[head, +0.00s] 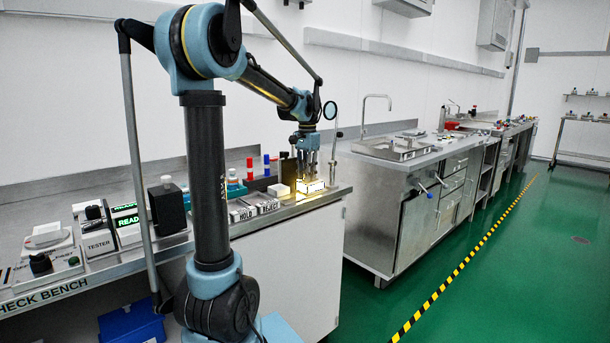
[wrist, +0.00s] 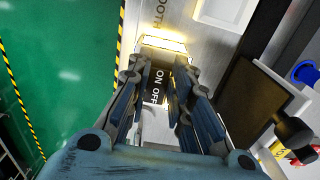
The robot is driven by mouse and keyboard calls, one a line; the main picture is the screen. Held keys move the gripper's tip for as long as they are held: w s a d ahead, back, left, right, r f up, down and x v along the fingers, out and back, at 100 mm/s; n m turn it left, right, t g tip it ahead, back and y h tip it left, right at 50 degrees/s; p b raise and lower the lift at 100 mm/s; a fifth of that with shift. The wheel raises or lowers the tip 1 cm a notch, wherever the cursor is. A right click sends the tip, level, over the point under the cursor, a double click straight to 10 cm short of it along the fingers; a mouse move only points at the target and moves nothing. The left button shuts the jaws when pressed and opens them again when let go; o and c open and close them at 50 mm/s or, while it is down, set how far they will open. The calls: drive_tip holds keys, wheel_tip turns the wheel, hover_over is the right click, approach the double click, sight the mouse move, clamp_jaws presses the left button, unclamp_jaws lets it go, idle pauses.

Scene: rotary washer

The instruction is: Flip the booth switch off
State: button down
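My gripper (head: 308,170) points down over the right end of the check bench, just above a brightly lit block (head: 311,186). In the wrist view my gripper (wrist: 161,72) has its two fingers apart, one on each side of a dark strip marked ON and OFF (wrist: 157,88). A glowing pale block (wrist: 162,43) lies just beyond the fingertips. Letters ending in "OOTH" show on the bench plate beside it. The fingers hide part of the switch. I cannot tell whether they touch it or which way it is set.
HOLD and REJECT trays (head: 254,209) lie left of my gripper, near red and blue capped bottles (head: 266,165). A tester (head: 97,242) stands farther left. A dark upright panel (wrist: 240,103) is close on the right in the wrist view. Green floor (head: 480,270) is open at right.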

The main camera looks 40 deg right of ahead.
drive_tip(key=shift+d+r+y, duration=0.1)
drive_tip(key=shift+d+y, duration=0.05)
drive_tip(key=shift+y, duration=0.25)
drive_tip(key=shift+w, duration=0.1)
drive_tip(key=c, duration=1.4)
unclamp_jaws()
drive_tip(key=shift+c, duration=0.2)
wheel_tip(320, 180, up, 10)
